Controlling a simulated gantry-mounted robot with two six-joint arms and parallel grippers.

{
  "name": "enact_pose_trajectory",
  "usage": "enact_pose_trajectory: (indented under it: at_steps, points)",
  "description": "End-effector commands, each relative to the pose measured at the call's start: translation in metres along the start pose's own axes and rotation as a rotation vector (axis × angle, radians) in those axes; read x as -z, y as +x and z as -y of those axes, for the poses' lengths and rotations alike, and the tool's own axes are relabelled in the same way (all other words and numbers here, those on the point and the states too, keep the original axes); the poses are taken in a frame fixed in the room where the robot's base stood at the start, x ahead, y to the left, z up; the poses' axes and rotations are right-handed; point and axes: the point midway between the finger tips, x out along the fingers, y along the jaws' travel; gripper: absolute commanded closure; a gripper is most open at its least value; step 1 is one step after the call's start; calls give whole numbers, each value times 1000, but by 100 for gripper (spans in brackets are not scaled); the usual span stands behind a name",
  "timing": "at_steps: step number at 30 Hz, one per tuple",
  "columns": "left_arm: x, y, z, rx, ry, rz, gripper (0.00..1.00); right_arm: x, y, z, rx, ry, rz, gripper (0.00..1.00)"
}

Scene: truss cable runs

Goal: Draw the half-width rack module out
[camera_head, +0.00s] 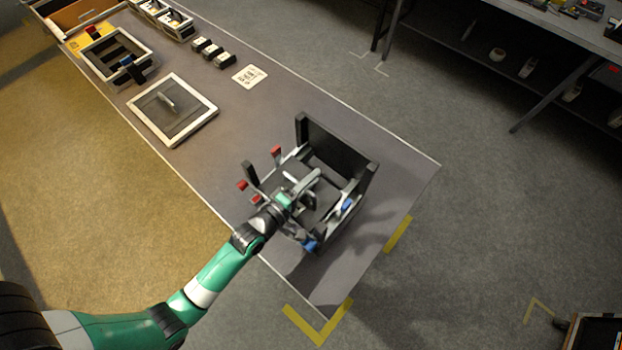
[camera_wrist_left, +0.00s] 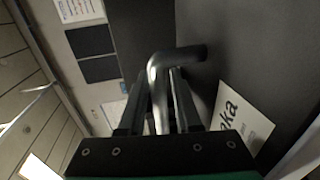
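The black rack (camera_head: 335,148) stands at the near right end of the table, with tall dark side panels. The dark rack module (camera_head: 290,184) appears to sit between the panels; its edges are hard to make out and partly hidden by my gripper. My left gripper (camera_head: 306,186) is at the module's pale bent handle. In the left wrist view a bent metal handle (camera_wrist_left: 156,88) lies between my two fingers, which appear shut on it. A dark face with a white printed label (camera_wrist_left: 240,118) is beside it. My right gripper is in neither view.
Red-tipped parts (camera_head: 276,151) and blue-tipped parts (camera_head: 347,204) stick out around the rack. A framed panel with a handle (camera_head: 172,108), an open frame (camera_head: 117,58), small black blocks (camera_head: 213,51) and a white card (camera_head: 249,77) lie farther along the table (camera_head: 225,135).

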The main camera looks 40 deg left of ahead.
Motion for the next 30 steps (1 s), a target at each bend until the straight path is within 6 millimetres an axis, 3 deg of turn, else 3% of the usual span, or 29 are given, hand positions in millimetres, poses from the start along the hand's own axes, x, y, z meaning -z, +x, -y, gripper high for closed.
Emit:
enact_pose_trajectory:
  at_steps: [1,6,30]
  points:
    - [0,0,0,0,0,0,70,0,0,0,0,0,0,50]
    - [0,0,0,0,0,0,100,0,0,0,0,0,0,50]
    - [0,0,0,-1,0,0,100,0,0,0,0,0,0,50]
